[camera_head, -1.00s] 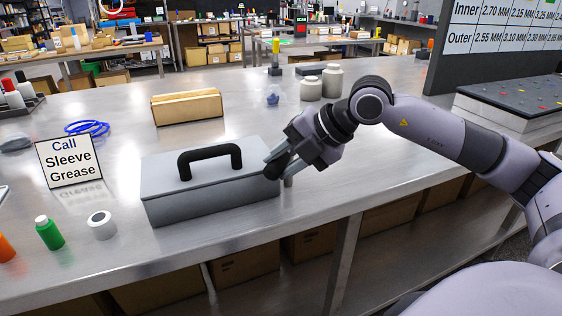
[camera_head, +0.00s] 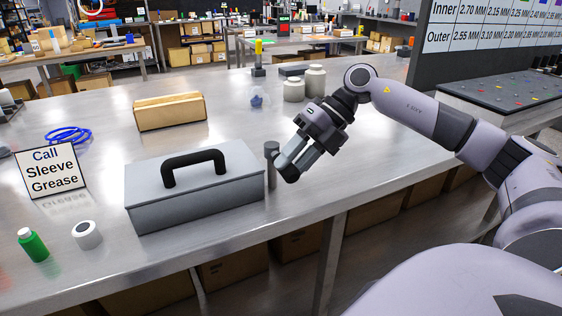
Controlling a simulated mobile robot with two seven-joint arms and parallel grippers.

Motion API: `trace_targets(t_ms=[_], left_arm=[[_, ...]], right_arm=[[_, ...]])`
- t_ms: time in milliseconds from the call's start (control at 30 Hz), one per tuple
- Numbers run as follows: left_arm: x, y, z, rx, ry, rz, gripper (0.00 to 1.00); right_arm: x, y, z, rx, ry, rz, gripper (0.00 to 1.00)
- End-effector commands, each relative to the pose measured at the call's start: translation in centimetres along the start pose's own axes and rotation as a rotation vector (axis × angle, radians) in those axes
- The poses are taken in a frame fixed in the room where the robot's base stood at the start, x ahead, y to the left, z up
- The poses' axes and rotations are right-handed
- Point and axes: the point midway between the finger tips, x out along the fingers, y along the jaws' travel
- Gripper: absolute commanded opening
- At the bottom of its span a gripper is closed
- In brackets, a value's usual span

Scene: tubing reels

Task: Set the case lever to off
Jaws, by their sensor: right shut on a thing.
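The grey case (camera_head: 195,208) with a black carry handle (camera_head: 193,164) sits closed on the steel bench. The case lever (camera_head: 271,168), a grey post with a dark top, stands roughly upright at the case's right end. My right gripper (camera_head: 284,164) is at this lever, reaching in from the right and pointing down-left. Its dark fingertips are closed at the lever and hide part of it; the exact contact is hard to see. No on or off marking on the case is legible. My left gripper is not in view.
A "Call Sleeve Grease" sign (camera_head: 52,171), a green bottle (camera_head: 33,245) and a white roll (camera_head: 87,235) stand left of the case. A cardboard box (camera_head: 170,112) and blue tubing (camera_head: 68,136) lie behind. The bench right of my gripper is clear.

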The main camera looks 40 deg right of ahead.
Motion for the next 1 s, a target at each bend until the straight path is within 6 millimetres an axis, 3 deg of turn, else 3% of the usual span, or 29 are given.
trace_targets(t_ms=[567, 600, 667, 1000], left_arm=[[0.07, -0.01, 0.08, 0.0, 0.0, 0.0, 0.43], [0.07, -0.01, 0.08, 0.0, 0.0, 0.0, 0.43], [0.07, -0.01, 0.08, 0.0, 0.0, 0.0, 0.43], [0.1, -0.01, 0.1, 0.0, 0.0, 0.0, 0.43]], right_arm=[[-0.62, -0.51, -0.17, -0.022, 0.012, -0.002, 0.0], [-0.62, -0.5, -0.16, -0.022, 0.012, -0.002, 0.42], [-0.61, -0.5, -0.16, -0.021, 0.012, -0.002, 0.58], [-0.91, -0.53, -0.14, -0.017, 0.012, -0.002, 0.58]])
